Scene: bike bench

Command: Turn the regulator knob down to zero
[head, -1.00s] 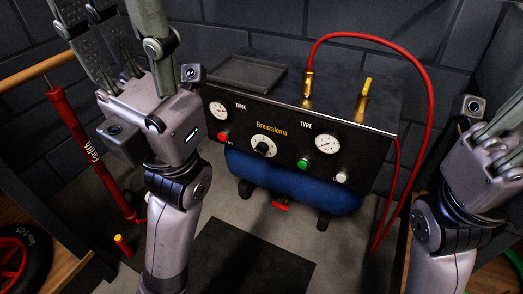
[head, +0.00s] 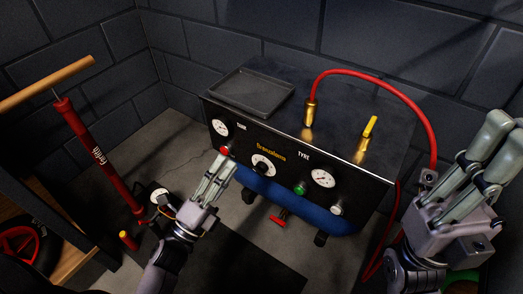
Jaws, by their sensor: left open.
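The regulator knob (head: 263,166) is a dark round knob with a pale dial, in the middle of the black front panel (head: 325,155) under the yellow lettering. My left gripper (head: 223,163) is open and empty, its fingers pointing up toward the panel. Its tips show just below the red button (head: 225,151), left of the knob. In this view I cannot tell how far they are from the panel. The knob is unobstructed, but its exact setting is too small to read. My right gripper (head: 507,140) is at the right edge, fingers apart, empty and away from the panel.
The TANK gauge (head: 220,127), TYRE gauge (head: 322,178), green button (head: 299,189) and a small pale knob (head: 336,209) share the panel. A red hose (head: 385,80) arches over the right side. A red pump (head: 95,150) stands left. A tray (head: 252,92) lies on top.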

